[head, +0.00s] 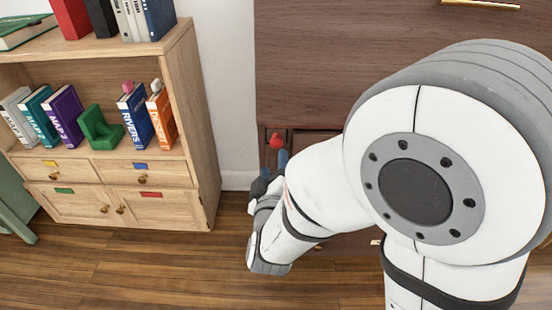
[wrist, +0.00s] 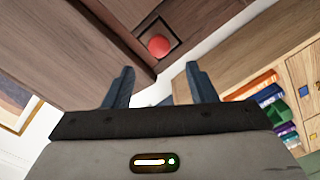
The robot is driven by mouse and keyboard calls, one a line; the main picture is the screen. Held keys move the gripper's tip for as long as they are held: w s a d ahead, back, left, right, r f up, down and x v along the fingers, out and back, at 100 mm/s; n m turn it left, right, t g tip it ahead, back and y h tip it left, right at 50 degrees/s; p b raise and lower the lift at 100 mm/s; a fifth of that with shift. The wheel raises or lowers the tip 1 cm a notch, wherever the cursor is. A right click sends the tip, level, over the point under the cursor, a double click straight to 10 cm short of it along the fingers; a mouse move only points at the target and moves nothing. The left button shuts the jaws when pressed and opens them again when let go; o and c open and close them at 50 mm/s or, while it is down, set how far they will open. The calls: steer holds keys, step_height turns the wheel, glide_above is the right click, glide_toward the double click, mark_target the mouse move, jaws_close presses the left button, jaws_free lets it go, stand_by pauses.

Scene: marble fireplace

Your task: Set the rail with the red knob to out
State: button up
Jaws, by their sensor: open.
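The red knob (head: 277,140) shows at the left end of a narrow slot in the dark wooden cabinet (head: 310,60). In the wrist view the red knob (wrist: 159,46) sits at the end of a dark recess in the wood, beyond my fingertips. My gripper (wrist: 155,82) is open, with its two blue fingers apart and nothing between them. In the head view my gripper (head: 275,168) is just below the knob and seems apart from it. The rail itself is mostly hidden behind my arm and inside the recess.
A light wooden bookcase (head: 205,125) with books, a green bookend (head: 100,130), drawers and doors stands at the left. White wall lies between it and the cabinet. A brass handle (head: 482,4) is at the cabinet's upper right. The wooden floor (head: 150,265) in front is clear.

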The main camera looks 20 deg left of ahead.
mark_target(275, 144)
steer(key=x, duration=0.7)
steer(key=shift+w+a, duration=0.1)
steer(key=shift+w, duration=0.2)
steer(key=shift+r, duration=0.1)
jaws_close()
